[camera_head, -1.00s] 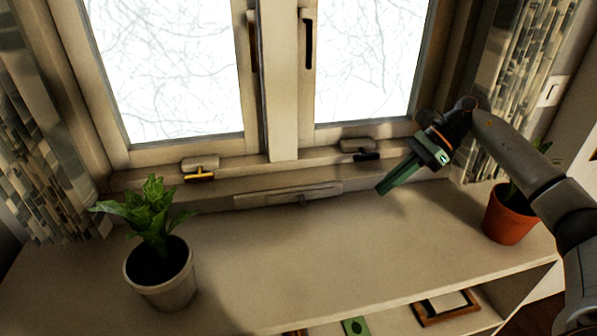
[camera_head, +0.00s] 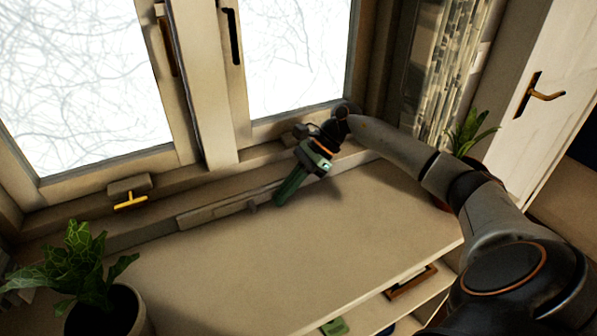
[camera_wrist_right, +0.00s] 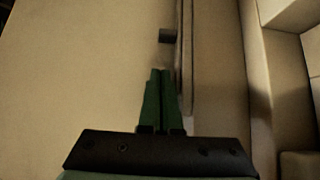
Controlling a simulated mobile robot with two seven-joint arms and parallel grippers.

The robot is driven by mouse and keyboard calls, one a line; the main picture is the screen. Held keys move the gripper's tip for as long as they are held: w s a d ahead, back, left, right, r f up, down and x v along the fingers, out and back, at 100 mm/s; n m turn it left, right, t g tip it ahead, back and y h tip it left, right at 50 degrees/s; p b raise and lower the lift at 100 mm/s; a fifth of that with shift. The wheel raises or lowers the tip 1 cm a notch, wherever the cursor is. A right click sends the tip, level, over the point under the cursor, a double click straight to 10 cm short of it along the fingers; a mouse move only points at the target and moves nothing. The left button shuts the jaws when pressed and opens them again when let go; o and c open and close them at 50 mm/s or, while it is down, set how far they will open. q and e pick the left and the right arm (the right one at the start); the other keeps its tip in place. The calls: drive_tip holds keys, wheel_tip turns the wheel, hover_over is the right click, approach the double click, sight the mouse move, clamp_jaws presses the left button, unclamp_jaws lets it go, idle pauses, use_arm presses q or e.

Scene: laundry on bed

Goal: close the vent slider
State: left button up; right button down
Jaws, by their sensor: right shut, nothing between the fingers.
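The vent (camera_head: 205,216) is a long narrow beige strip low under the window, at the back edge of the sill board. The strip's right end is partly hidden by my gripper. My left gripper is not in view.
A potted plant (camera_head: 105,308) stands at the front left. Another plant (camera_head: 467,132) is at the right, partly behind my arm. A yellow-handled window latch (camera_head: 130,199) sits above the vent. The middle of the sill board (camera_head: 300,250) is clear.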

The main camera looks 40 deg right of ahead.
sight(266, 211)
drive_tip(key=a, duration=0.2)
drive_tip(key=shift+w+a+r, duration=0.2)
drive_tip(key=shift+w+a, duration=0.1)
drive_tip(key=shift+w, duration=0.05)
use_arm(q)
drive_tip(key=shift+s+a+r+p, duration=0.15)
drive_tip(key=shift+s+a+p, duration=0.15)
use_arm(e)
drive_tip(key=shift+w+a, duration=0.1)
drive_tip(key=shift+a, duration=0.4)
drive_tip(key=shift+w+a+f, duration=0.1)
drive_tip(key=shift+a, duration=0.25)
drive_tip(key=a, duration=0.2)
drive_tip(key=w+a+b, duration=0.1)
drive_tip(key=a, duration=0.1)
drive_tip(key=shift+w+a, duration=0.1)
drive_tip(key=shift+a, duration=0.55)
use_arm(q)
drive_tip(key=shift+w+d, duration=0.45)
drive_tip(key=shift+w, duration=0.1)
use_arm(e)
drive_tip(key=shift+a, duration=0.1)
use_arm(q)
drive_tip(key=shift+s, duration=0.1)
